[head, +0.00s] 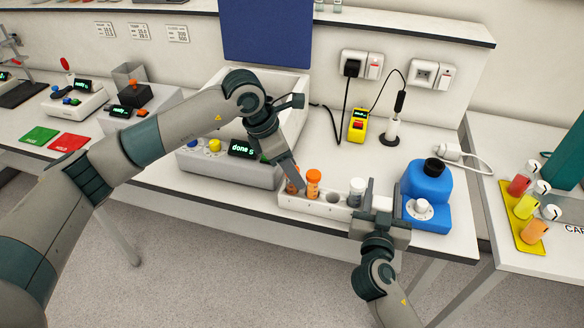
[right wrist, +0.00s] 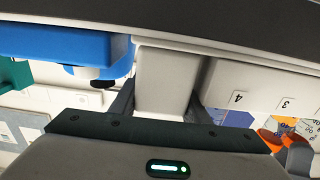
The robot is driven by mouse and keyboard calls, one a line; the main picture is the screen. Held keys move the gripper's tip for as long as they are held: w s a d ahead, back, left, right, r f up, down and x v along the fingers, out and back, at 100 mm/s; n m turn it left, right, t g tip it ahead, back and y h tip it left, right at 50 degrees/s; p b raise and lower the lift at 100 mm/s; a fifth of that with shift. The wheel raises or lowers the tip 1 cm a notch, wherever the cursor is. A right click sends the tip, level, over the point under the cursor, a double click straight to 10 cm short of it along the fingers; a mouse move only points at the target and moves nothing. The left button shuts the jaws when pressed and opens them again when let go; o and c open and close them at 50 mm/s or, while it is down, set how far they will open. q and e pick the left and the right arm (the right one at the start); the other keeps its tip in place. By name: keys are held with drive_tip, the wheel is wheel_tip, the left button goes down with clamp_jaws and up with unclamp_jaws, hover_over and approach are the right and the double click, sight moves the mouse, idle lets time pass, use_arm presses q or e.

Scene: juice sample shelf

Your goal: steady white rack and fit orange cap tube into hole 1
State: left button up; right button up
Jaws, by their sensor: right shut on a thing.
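The white rack (head: 320,207) stands along the bench's front edge. My right gripper (head: 372,205) is shut on its right end block, which also shows between the fingers in the right wrist view (right wrist: 166,80). One orange cap tube (head: 314,182) stands upright in the rack. Another orange cap tube (head: 292,186) is at the rack's left end, mostly hidden by my left gripper (head: 289,178). I cannot tell whether those fingers are closed on it, or how deep it sits.
A blue device (head: 428,192) with a black knob stands close right of the rack. A grey machine reading "done" (head: 220,170) is behind left. The floor lies open in front.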

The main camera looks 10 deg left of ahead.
use_arm(q)
drive_tip(key=shift+r, duration=0.15)
drive_tip(key=v, duration=1.1)
drive_tip(key=shift+a+r, duration=0.2)
drive_tip(key=shift+r, duration=0.15)
idle(0.4)
use_arm(e)
drive_tip(key=o, duration=1.4)
drive_tip(key=shift+c, duration=0.2)
drive_tip(key=s+a, duration=0.2)
drive_tip(key=s, duration=1)
use_arm(q)
drive_tip(key=shift+s, duration=0.1)
use_arm(e)
drive_tip(key=shift+w, duration=0.1)
